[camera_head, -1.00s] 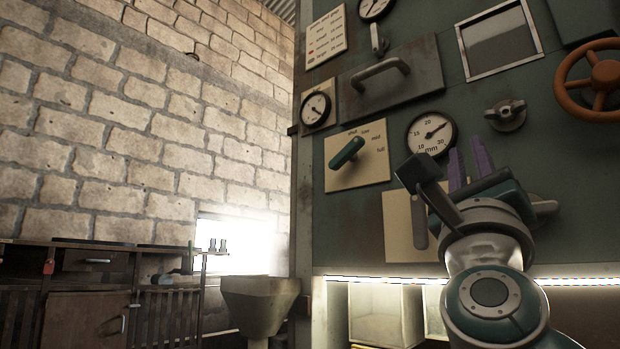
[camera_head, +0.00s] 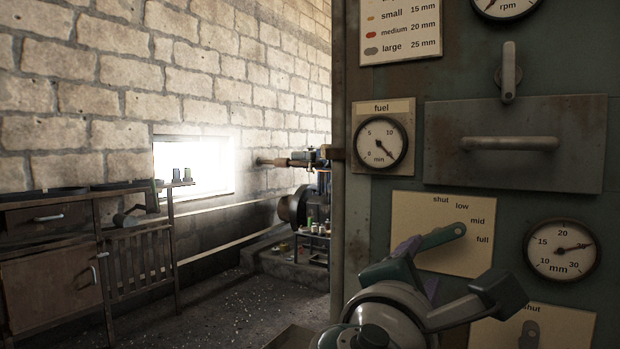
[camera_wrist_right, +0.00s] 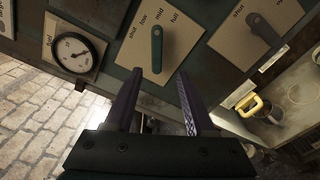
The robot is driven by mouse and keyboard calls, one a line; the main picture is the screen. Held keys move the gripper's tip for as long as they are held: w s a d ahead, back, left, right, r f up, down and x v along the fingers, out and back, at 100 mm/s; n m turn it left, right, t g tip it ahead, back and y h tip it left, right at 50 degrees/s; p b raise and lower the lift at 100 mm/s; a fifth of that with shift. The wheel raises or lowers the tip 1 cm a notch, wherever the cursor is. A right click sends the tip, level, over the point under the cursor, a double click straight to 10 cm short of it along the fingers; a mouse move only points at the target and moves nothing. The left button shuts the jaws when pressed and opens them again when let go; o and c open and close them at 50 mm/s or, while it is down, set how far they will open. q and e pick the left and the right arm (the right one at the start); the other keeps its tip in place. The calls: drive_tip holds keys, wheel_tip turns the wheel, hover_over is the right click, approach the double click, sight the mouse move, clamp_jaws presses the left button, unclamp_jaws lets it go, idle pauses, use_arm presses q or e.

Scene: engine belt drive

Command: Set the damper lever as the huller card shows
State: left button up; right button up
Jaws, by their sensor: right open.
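The teal damper lever (camera_head: 443,236) sits on a cream plate (camera_head: 420,205) marked shut, low, mid and full. Its upper end points about toward mid. It also shows in the right wrist view (camera_wrist_right: 157,45), where its upper end lies below mid. My right gripper (camera_head: 418,268) is open, with its purple fingers just below the lever in the head view. In the right wrist view the fingertips (camera_wrist_right: 159,74) straddle the lever's lower end; contact cannot be told. A card (camera_head: 400,32) lists small 15 mm, medium 20 mm and large 25 mm; its top is cut off. My left gripper is not in view.
A fuel gauge (camera_head: 380,143) is above left of the lever plate and an mm gauge (camera_head: 561,250) to its right. A grey drawer-like panel with a handle (camera_head: 510,143) is above. Another plate with a grey lever (camera_head: 529,335) is below right.

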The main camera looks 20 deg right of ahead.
sight(443, 237)
drive_tip(key=shift+h, duration=0.5)
drive_tip(key=x, duration=0.6)
drive_tip(key=p+x, duration=0.1)
drive_tip(key=x, duration=0.3)
drive_tip(key=shift+s+d+r, duration=0.25)
drive_tip(key=shift+s+r, duration=0.1)
drive_tip(key=shift+s, duration=0.05)
drive_tip(key=shift+c, duration=0.2)
clamp_jaws()
